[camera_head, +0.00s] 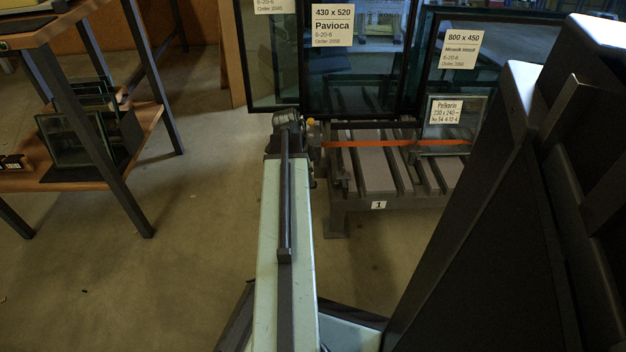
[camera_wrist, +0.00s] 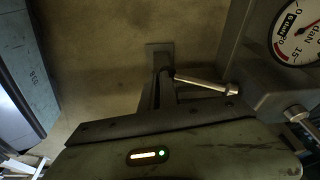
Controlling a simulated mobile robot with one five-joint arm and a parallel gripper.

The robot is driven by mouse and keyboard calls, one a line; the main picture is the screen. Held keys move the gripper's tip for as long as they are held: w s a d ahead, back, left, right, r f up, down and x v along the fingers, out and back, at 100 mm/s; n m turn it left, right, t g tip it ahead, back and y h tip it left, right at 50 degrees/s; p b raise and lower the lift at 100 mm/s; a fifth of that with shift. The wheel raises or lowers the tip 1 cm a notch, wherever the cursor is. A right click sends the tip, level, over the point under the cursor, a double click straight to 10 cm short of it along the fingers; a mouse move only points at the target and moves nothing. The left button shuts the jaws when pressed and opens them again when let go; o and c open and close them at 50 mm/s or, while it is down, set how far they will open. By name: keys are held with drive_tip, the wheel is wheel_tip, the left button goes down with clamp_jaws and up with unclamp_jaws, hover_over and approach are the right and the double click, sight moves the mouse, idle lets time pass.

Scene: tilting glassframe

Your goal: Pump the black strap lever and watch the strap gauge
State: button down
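The orange strap (camera_head: 395,143) runs across the front of the glass rack in the head view, its left end beside a small yellow knob (camera_head: 311,122). My gripper (camera_head: 286,122) is at the far end of my pale green arm, close to the strap's left end. Its fingers cannot be made out, nor whether it touches anything. The strap gauge (camera_wrist: 302,32) is partly cut off at the upper right of the wrist view. Its white dial is marked in daN, with 0 and 15 readable; I cannot read the needle surely. The black strap lever cannot be clearly told apart.
The wrist view shows a silver rod (camera_wrist: 203,82) beside dark metal parts. The rack (camera_head: 375,172) holds labelled framed glass panes (camera_head: 350,65). A small pane (camera_head: 453,122) stands at the front right. A wooden-shelved bench (camera_head: 140,118) stands left; the floor between is clear.

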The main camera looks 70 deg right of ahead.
drive_tip(key=shift+w+a+r+p, duration=0.25)
drive_tip(key=shift+w+a, duration=0.15)
drive_tip(key=shift+w, duration=0.25)
drive_tip(key=shift+w+a+r+p, duration=0.25)
drive_tip(key=shift+w+a, duration=0.15)
drive_tip(key=shift+w, duration=0.2)
drive_tip(key=shift+r, duration=0.1)
drive_tip(key=p+v, duration=0.7)
drive_tip(key=shift+r+p, duration=0.3)
drive_tip(key=shift+w+a, duration=0.1)
drive_tip(key=shift+a, duration=0.05)
